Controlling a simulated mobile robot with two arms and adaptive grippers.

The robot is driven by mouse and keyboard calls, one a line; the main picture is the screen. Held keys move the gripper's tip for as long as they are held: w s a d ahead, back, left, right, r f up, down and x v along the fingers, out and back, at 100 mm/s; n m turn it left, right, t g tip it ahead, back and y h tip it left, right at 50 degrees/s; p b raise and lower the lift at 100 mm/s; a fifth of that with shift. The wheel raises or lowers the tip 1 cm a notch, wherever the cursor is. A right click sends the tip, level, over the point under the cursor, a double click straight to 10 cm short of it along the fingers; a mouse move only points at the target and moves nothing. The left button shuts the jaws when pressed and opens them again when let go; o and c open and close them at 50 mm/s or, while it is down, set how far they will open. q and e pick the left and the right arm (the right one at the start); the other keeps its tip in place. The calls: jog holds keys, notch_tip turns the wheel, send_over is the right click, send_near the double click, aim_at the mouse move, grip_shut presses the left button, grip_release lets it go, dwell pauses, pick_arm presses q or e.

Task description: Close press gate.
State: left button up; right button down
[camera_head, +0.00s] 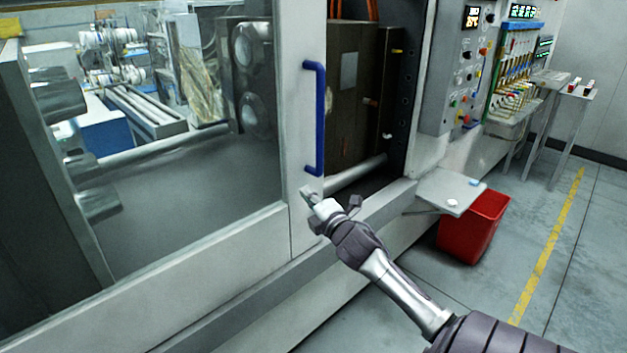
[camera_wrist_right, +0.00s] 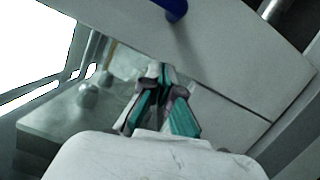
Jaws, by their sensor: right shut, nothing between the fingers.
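The press gate (camera_head: 304,225) is a pale sliding door with a large window and a vertical blue handle (camera_head: 320,118) near its right edge. It stands partly open, with a dark gap to its right showing the press inside. My right gripper (camera_head: 309,193) is just below the handle's lower end, in front of the gate's edge. Its fingers (camera_wrist_right: 160,72) are shut and empty in the right wrist view, with the handle's end (camera_wrist_right: 175,8) above them. Whether they touch the gate, I cannot tell. My left gripper is not in view.
Right of the opening is a control panel (camera_head: 458,75) with buttons and a display. Below it a small shelf (camera_head: 451,191) juts out over a red bin (camera_head: 474,230). A side table (camera_head: 566,90) stands farther back. The floor around the yellow line (camera_head: 548,250) is clear.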

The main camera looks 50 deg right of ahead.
aim_at(293, 176)
jog(key=x, duration=0.3)
jog(key=shift+w+d+r+p, duration=0.1)
jog(key=shift+d+r+p, duration=0.1)
jog(key=shift+d+p, duration=0.1)
jog(key=d, duration=0.3)
jog(key=shift+s+d+r+p, duration=0.15)
jog(key=shift+s+r+p, duration=0.1)
jog(key=shift+p, duration=0.1)
